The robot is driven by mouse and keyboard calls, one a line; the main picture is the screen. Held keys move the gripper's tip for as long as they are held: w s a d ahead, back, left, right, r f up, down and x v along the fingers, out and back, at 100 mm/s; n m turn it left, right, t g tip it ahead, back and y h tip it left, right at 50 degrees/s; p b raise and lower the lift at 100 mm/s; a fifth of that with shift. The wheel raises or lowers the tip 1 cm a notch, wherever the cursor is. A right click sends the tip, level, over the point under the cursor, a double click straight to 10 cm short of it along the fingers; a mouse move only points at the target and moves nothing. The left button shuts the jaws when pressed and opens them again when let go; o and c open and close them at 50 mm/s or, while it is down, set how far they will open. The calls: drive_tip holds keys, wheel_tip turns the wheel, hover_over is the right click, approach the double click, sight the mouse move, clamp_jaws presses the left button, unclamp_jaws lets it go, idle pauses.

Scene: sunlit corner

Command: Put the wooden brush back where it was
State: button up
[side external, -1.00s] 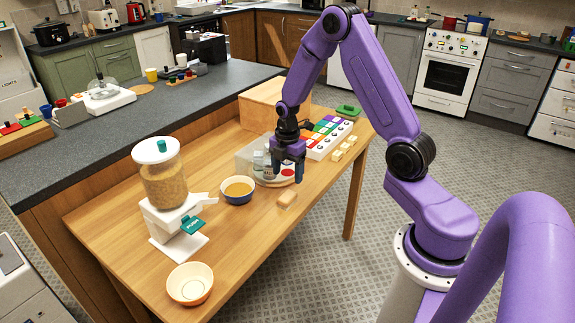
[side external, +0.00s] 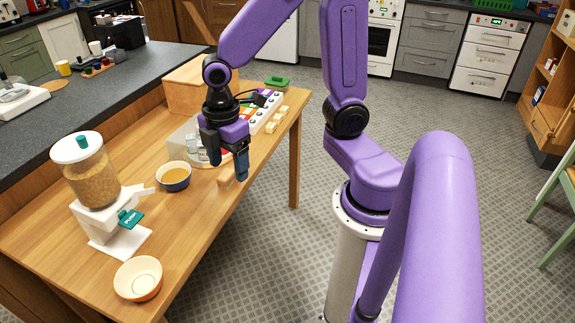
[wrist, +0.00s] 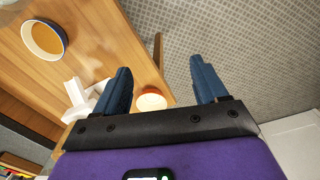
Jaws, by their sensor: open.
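I cannot make out the brush in the wrist view.
A blue bowl of orange-brown contents (side external: 174,176) stands left of my gripper. A dispenser with a grain-filled jar (side external: 92,180) and an orange-rimmed bowl (side external: 138,279) are nearer the camera. A wooden box (side external: 197,86) and a colored tray (side external: 266,110) stand behind.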

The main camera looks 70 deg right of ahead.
drive_tip(key=s+r+m, duration=0.2)
drive_tip(key=s+r, duration=0.1)
drive_tip(key=s, duration=1)
drive_tip(key=shift+s+a+r, duration=0.2)
drive_tip(key=shift+s+a, duration=0.2)
drive_tip(key=shift+a, duration=0.05)
